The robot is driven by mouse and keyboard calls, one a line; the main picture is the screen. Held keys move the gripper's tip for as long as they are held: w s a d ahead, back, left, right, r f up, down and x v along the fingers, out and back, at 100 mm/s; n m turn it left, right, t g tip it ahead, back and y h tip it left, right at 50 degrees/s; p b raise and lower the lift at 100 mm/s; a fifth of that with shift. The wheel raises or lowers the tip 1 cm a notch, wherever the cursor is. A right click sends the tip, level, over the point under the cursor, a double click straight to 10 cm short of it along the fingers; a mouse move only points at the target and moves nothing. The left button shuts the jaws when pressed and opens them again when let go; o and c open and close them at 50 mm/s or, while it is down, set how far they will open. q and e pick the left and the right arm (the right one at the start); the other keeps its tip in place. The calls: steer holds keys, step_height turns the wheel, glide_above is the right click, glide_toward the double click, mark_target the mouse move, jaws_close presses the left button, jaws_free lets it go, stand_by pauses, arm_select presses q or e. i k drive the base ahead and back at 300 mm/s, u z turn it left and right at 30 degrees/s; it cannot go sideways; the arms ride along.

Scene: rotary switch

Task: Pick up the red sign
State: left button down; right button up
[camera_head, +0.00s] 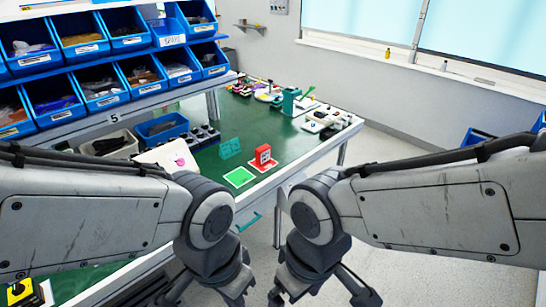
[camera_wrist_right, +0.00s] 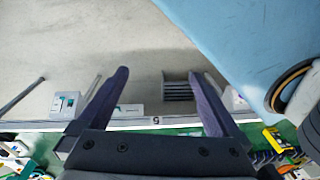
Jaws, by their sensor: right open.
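The red sign (camera_head: 263,155) stands upright on the green table top, on a small red-and-white marked patch (camera_head: 263,165). My left gripper (camera_head: 203,298) hangs low at the bottom of the head view, with its fingers spread and empty. My right gripper (camera_head: 320,298) is also low, in front of the table and well short of the sign. It is open, and the right wrist view (camera_wrist_right: 162,75) shows nothing between its fingers. The red sign cannot be made out in the right wrist view.
A green sign (camera_head: 230,148) stands left of the red one, with a green marked square (camera_head: 239,177) in front. Blue bins (camera_head: 102,95) fill the shelf at left. A green device (camera_head: 290,102) and small items stand farther back. The floor (camera_head: 400,190) at right is clear.

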mark_target(262, 155)
steer(key=z, duration=0.55)
steer(key=k, duration=0.65)
steer(key=z, duration=0.65)
steer(key=i, duration=2.45)
steer(key=u, duration=1.4)
steer(key=i, duration=0.85)
steer(key=u, duration=0.95)
steer(key=i, duration=0.25)
steer(key=u, duration=0.25)
